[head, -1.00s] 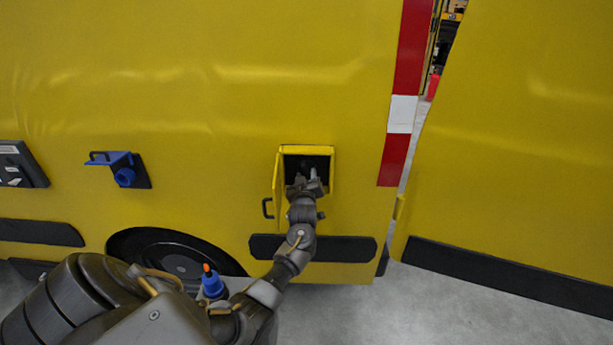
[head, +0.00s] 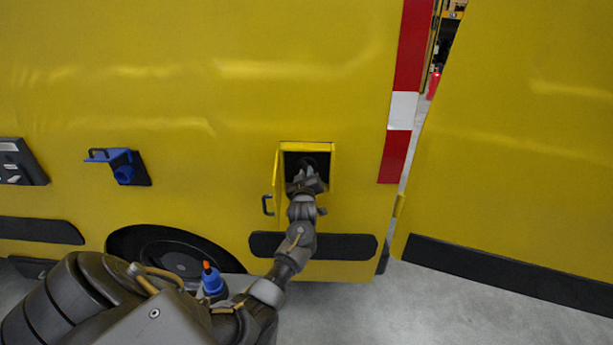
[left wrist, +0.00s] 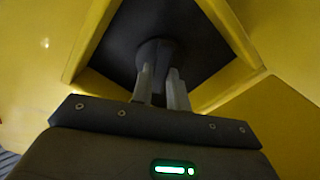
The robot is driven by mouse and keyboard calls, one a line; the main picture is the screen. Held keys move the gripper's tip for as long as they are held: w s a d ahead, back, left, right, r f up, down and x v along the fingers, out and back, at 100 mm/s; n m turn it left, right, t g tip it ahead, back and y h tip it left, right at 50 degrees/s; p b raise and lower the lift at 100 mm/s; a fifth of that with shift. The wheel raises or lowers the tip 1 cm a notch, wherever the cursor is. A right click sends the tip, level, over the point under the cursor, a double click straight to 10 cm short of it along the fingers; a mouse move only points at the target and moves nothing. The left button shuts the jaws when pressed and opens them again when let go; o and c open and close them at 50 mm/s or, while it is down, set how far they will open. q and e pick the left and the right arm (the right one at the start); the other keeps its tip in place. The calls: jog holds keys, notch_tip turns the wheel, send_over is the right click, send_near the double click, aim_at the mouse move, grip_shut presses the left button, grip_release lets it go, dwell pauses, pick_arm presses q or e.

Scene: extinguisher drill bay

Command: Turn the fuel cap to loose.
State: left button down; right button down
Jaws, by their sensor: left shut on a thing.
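The dark fuel cap (left wrist: 160,52) sits inside a recessed box in the yellow vehicle side, against a dark back plate (left wrist: 205,45). In the head view the box (head: 306,147) has a yellow frame, and its small door (head: 277,190) with a black handle stands open on the left. My left gripper (head: 308,172) reaches into the box. In the left wrist view its two pale fingers (left wrist: 162,85) are shut on the cap's grip. The cap is mostly hidden by my gripper in the head view. My right gripper is not in view.
A blue bracket (head: 122,165) sticks out from the vehicle side at the left. A black bumper strip (head: 345,246) runs below the box. A wheel (head: 175,255) is at the lower left. Another yellow panel (head: 520,170) stands at the right, past a narrow gap.

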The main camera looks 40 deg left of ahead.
pick_arm(q)
jog(key=shift+f+n+b, duration=0.15)
jog(key=shift+n+b, duration=3.8)
jog(key=shift+n, duration=2.15)
jog(key=c, duration=1.4)
grip_release()
jog(key=shift+o, duration=0.2)
